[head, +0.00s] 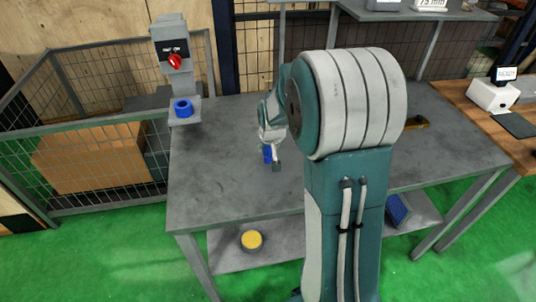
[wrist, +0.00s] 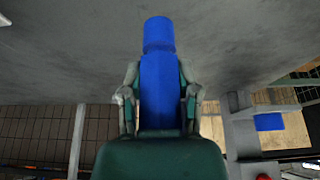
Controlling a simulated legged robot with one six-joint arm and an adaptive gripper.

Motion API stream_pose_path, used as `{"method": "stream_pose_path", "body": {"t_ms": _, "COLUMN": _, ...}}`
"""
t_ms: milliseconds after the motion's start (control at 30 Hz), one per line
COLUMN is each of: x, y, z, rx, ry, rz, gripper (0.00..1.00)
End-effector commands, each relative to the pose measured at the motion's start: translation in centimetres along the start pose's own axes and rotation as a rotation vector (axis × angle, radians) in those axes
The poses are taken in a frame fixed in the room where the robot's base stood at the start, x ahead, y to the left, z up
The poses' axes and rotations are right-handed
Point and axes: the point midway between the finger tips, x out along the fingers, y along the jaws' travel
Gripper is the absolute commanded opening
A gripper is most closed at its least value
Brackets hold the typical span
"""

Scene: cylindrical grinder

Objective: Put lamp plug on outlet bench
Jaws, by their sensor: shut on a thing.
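My gripper (head: 270,155) is over the middle of the grey bench (head: 225,185), left of my arm in the head view. It is shut on the blue lamp plug (wrist: 158,80), which sits between the two fingers (wrist: 160,100) in the wrist view. The plug's rounded end points away from the palm, towards the grey surface. In the head view only a little blue of the plug (head: 267,153) shows; whether it touches the bench top cannot be told. A grey stand with a red knob (head: 175,61) and a blue ring-shaped socket (head: 183,108) is at the bench's back left corner.
A yellow-topped round object (head: 251,240) lies on the lower shelf. A wooden table (head: 490,115) with a white device (head: 493,95) stands at right. A mesh fence (head: 95,140) borders the left side. The bench top left of my gripper is clear.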

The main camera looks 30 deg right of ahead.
Motion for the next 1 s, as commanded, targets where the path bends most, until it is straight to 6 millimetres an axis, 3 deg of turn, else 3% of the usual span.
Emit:
{"method": "stream_pose_path", "body": {"t_ms": 200, "x": 2.8, "y": 0.0, "z": 1.2, "rx": 0.001, "ry": -0.003, "rz": 0.001, "gripper": 0.0}}
{"method": "stream_pose_path", "body": {"t_ms": 500, "x": 2.9, "y": -0.1, "z": 1.3, "rx": 0.0, "ry": -0.001, "rz": 0.001, "gripper": 0.0}}
{"method": "stream_pose_path", "body": {"t_ms": 533, "x": 3.0, "y": -0.1, "z": 1.3, "rx": 0.0, "ry": -0.001, "rz": 0.001, "gripper": 0.46}}
{"method": "stream_pose_path", "body": {"t_ms": 600, "x": 3.0, "y": -0.1, "z": 1.3, "rx": 0.0, "ry": -0.001, "rz": 0.001, "gripper": 0.76}}
{"method": "stream_pose_path", "body": {"t_ms": 1000, "x": 2.8, "y": -0.1, "z": 1.2, "rx": 0.0, "ry": -0.001, "rz": 0.001, "gripper": 0.76}}
